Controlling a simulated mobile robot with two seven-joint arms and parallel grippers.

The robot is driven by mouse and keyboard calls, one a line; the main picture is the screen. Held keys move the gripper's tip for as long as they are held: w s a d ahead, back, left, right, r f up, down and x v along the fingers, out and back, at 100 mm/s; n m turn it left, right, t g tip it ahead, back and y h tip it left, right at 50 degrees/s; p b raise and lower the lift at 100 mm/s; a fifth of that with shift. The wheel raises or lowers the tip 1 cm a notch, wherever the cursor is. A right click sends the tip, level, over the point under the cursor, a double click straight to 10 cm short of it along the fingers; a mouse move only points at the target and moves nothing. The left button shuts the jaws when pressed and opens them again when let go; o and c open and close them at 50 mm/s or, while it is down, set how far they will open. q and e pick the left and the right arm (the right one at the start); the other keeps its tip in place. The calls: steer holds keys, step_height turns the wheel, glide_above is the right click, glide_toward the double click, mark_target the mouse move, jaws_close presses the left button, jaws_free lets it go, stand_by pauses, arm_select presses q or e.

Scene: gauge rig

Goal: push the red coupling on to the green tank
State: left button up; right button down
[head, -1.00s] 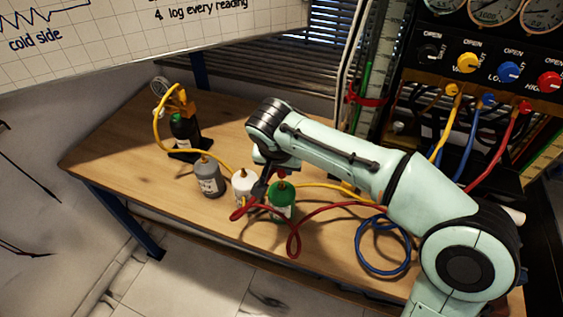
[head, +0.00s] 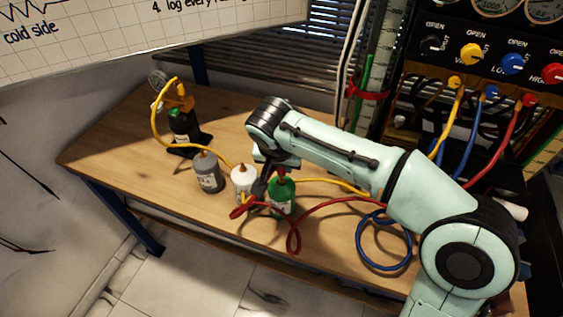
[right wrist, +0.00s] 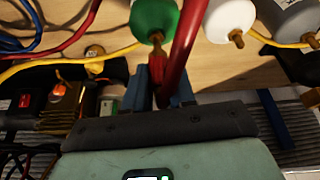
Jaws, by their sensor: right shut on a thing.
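The green tank (head: 280,200) stands upright near the front edge of the table, and it also shows at the top of the right wrist view (right wrist: 155,16). My right gripper (head: 272,176) is above the tank, its fingers (right wrist: 161,90) shut on the red coupling (right wrist: 157,69). The coupling, with its red hose, is in line with the tank's brass fitting (right wrist: 155,38) and right at its end. I cannot tell how far it is seated. In the head view the arm and fingers partly hide the coupling. My left gripper is not in view.
A white tank (head: 242,184) and a grey tank (head: 208,174) stand left of the green one. A blue hose (head: 383,265) coils at the right. The red hose (head: 293,240) loops over the front edge.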

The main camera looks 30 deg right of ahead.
steer(key=shift+f, duration=0.2)
steer(key=shift+f+b, duration=0.9)
steer(key=shift+f+b, duration=0.3)
steer(key=shift+f, duration=0.05)
stand_by(0.5)
stand_by(0.4)
steer(key=c, duration=0.5)
jaws_free()
steer(key=shift+c, duration=0.2)
